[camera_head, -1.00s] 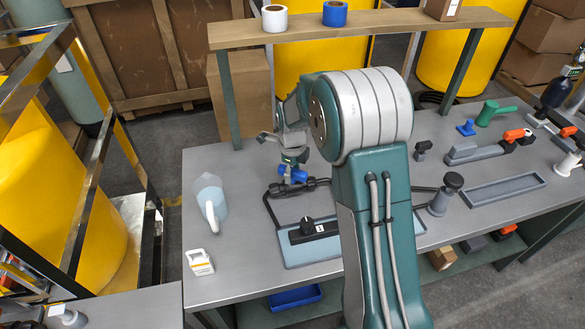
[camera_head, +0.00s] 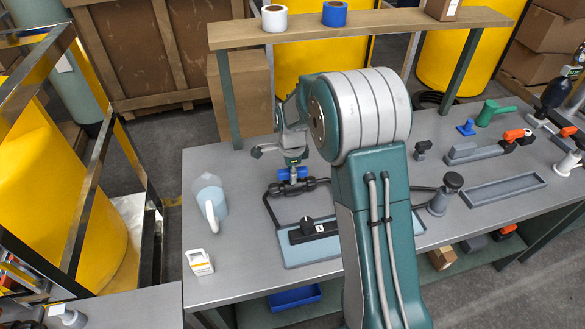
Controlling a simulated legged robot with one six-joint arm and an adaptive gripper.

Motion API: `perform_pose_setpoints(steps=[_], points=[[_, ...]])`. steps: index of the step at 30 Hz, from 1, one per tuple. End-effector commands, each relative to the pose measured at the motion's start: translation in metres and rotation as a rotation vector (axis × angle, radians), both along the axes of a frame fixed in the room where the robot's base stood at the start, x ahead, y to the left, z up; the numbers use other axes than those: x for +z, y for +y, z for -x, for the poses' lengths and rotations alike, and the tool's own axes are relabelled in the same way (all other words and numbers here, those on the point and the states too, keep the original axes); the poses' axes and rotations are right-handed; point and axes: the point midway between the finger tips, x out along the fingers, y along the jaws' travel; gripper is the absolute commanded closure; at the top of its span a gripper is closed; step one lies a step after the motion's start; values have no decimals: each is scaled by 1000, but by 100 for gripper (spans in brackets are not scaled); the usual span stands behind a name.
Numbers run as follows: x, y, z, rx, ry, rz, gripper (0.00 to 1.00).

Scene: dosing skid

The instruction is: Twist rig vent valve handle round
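The vent valve with its blue handle (camera_head: 302,173) sits on black pipework at the back of the rig (camera_head: 300,256), near the middle of the bench. The handle lies roughly across the picture. My gripper (camera_head: 276,154) is right above and behind the handle, pointing down. One grey finger part sticks out to the left and another part ends close over the handle's middle. Whether it touches the handle or grips it I cannot tell. My own arm hides the rig's right part.
A jug (camera_head: 209,200) and a small white box (camera_head: 200,262) stand left of the rig. A shelf board (camera_head: 400,22) carrying tape rolls spans behind my gripper.

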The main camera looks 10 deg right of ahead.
Motion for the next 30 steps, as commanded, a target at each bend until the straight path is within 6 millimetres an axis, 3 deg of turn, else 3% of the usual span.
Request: perform_pose_setpoints(steps=[1,3,16,30], points=[[0,0,0,0,0,0,26],[1,0,0,-1,0,0,9],[4,0,0,-2,-2,0,9],[44,0,0,-2,-3,0,9]])
